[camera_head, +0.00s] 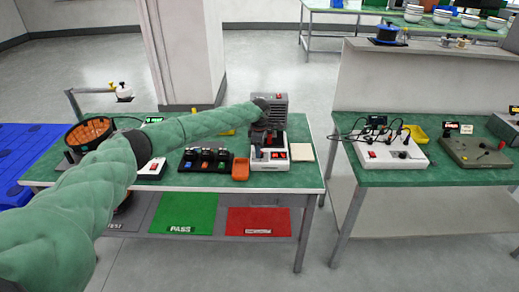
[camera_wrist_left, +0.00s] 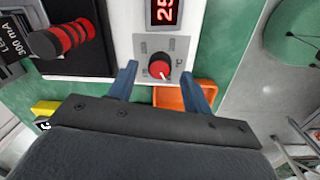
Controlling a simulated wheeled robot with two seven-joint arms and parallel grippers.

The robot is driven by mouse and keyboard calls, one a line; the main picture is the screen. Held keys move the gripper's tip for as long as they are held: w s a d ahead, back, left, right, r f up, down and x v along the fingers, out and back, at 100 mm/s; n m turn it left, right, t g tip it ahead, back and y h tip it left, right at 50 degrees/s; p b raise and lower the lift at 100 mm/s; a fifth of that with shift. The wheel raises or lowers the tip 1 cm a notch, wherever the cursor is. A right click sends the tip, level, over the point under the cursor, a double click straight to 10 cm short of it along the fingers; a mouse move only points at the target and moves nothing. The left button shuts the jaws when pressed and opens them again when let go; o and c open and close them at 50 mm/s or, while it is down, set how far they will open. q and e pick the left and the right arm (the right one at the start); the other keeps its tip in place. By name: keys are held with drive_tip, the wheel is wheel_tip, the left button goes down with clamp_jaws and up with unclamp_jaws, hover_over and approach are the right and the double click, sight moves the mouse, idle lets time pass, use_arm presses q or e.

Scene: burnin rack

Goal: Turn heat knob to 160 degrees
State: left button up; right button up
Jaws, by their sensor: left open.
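The heat knob (camera_wrist_left: 160,67) is a round red-topped dial with a black side and a pale pointer mark, on a grey plate of a white panel (camera_wrist_left: 127,22). A red digit display (camera_wrist_left: 166,11), partly cut off, sits above it and seems to show 25. My left gripper (camera_wrist_left: 160,72) is open, with one blue finger on each side of the knob and a gap on both sides. Its depth relative to the knob is unclear. In the head view, the gripper hangs over the white unit (camera_head: 285,164) and hides part of it. My right gripper is out of view.
An orange tray (camera_head: 240,170) sits close left of the white unit. A black holder with several sockets (camera_head: 207,160) stands further left. A cream pad (camera_head: 302,152) lies right. Green table (camera_head: 230,182) is clear in front.

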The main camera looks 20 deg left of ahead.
use_arm(q)
drive_tip(key=shift+f, duration=0.65)
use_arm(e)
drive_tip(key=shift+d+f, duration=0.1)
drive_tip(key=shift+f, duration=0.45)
use_arm(q)
drive_tip(key=c, duration=1)
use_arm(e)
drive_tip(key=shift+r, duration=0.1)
use_arm(q)
drive_tip(key=shift+p, duration=0.35)
